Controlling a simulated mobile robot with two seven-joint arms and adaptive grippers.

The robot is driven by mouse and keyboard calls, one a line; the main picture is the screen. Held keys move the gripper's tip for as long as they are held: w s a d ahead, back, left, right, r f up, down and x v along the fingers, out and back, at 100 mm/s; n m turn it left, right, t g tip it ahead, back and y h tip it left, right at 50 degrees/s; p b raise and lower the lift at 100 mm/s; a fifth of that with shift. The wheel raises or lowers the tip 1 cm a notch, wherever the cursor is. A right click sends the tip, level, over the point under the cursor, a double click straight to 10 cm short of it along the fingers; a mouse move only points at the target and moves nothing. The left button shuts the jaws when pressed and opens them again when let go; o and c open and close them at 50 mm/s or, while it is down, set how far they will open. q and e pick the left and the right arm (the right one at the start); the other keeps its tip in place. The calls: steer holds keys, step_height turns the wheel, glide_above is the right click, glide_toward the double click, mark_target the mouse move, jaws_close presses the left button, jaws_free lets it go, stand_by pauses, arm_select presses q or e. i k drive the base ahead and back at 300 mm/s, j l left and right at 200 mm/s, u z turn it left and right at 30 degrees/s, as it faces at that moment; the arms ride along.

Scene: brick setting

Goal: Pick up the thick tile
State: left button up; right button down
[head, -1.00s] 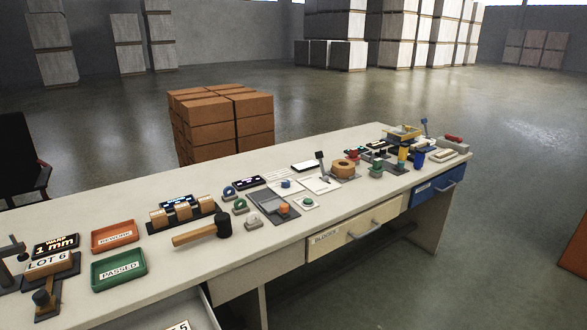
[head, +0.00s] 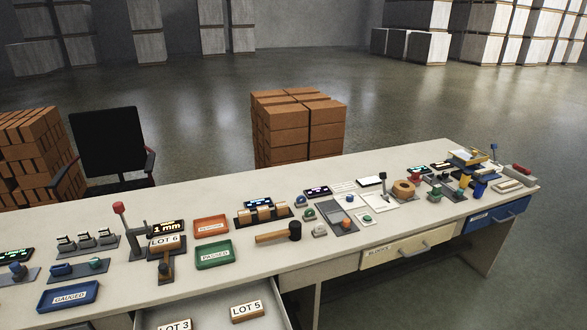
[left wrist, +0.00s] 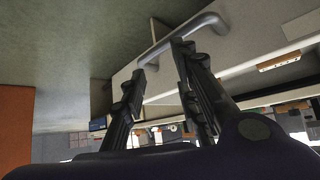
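The open drawer (head: 215,309) at the bottom of the head view holds a tile labelled LOT 5 (head: 247,311) and one labelled LOT 3 (head: 175,326), partly cut off. A LOT 6 tile (head: 166,241) sits at the gauge stand on the bench. I cannot tell which tile is thickest. In the left wrist view my left gripper (left wrist: 161,60) is open, with its fingertips apart close to a grey drawer handle (left wrist: 185,37). A tan tile (left wrist: 279,60) shows at the right there. Neither gripper shows in the head view.
The bench (head: 100,196) carries a red REWORK tray (head: 211,225), a green PASSED tray (head: 215,255), a blue GAUGED tray (head: 68,296) and a mallet (head: 279,234). A BLOCKS drawer (head: 400,247) is shut. Brick stacks (head: 298,128) stand behind.

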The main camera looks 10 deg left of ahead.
mark_target(170, 243)
steer(key=k+j+z, duration=0.15)
steer(key=j, duration=0.35)
steer(key=k+j+z, duration=0.1)
steer(key=k+j, duration=0.25)
steer(key=k+j+z, duration=0.15)
steer(key=j, duration=0.4)
steer(key=j+z, duration=0.1)
steer(key=j, duration=0.25)
steer(key=k+j, duration=0.1)
steer(key=j, duration=0.25)
steer(key=u, duration=1)
